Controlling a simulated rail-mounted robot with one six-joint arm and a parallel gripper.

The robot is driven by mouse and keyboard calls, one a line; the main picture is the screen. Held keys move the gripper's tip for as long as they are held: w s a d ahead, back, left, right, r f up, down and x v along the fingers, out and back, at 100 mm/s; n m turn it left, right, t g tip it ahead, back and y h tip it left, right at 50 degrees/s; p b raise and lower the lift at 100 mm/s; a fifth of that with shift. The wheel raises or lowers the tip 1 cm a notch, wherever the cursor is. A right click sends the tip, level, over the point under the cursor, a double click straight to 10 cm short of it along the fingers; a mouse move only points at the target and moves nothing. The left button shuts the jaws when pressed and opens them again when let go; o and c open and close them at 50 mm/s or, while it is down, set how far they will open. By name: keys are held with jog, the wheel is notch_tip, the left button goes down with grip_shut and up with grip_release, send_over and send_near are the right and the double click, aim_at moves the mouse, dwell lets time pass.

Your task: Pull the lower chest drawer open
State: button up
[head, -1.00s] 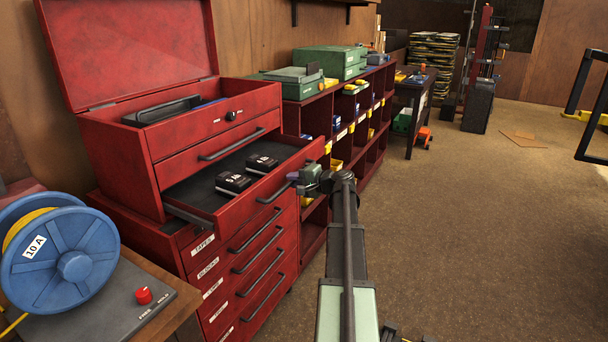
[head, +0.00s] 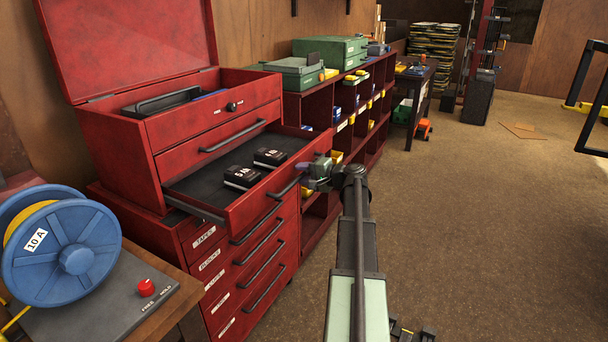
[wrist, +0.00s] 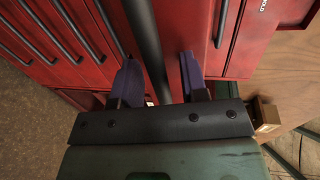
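The lower chest drawer (head: 235,206) of the red top chest stands well out, with two black battery-like blocks (head: 255,168) in it. Its dark bar handle (head: 283,188) is on the front face. My gripper (head: 305,180) is at the far end of this handle. In the wrist view the dark bar (wrist: 148,45) runs between my two purple fingers (wrist: 162,80), with a clear gap on the right finger's side. The fingers look spread apart, not clamped. Whether the left finger touches the bar cannot be told.
The upper chest drawer (head: 215,148) is shut below the open red lid (head: 130,45). A labelled red cabinet (head: 215,290) stands underneath. A blue cable reel (head: 75,255) is at front left. Red shelving (head: 345,145) runs behind the drawer. The floor (head: 490,220) at right is free.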

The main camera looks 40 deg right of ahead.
jog(key=p+v, duration=0.2)
jog(key=v, duration=0.9)
jog(key=shift+w, duration=0.1)
